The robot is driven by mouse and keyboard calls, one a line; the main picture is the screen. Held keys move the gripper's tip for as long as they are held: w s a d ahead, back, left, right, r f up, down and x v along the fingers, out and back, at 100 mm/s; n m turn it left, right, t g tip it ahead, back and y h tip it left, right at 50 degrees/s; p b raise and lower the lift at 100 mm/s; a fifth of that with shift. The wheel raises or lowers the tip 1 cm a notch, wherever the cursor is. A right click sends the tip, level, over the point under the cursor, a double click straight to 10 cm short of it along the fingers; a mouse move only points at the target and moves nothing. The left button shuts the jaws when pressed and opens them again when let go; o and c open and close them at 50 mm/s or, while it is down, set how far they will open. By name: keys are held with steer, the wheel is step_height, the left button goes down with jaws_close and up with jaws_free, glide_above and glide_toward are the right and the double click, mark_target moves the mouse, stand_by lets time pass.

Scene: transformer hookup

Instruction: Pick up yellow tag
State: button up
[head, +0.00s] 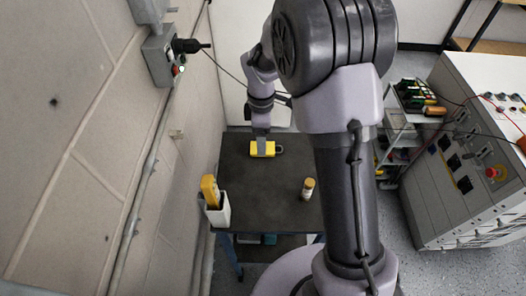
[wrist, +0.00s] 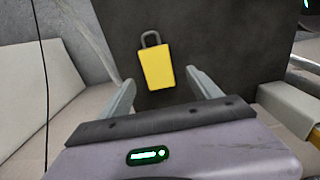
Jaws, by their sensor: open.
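The yellow tag (wrist: 157,68), a padlock-shaped piece with a dark shackle, lies on the dark table top. In the head view the yellow tag (head: 268,149) is near the table's far edge, partly covered by my gripper (head: 262,148). In the wrist view my gripper (wrist: 166,88) is open, with one finger on each side of the tag's lower end. The fingers do not touch the tag in that view. How far above the table the fingertips are, I cannot tell.
The table (head: 262,200) also carries a white holder (head: 218,212) with a yellow item at its left edge and a small bottle (head: 308,189) at its right. A block wall (head: 90,150) stands close on the left; a control cabinet (head: 460,150) stands right. The table's middle is clear.

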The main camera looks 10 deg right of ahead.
mark_target(267, 149)
steer(key=f+b, duration=0.1)
steer(key=f, duration=0.1)
steer(key=f+b, duration=0.1)
steer(key=f, duration=0.1)
steer(key=shift+w+f, duration=0.2)
steer(key=shift+f, duration=0.2)
steer(key=shift+r, duration=0.2)
steer(key=c, duration=1.4)
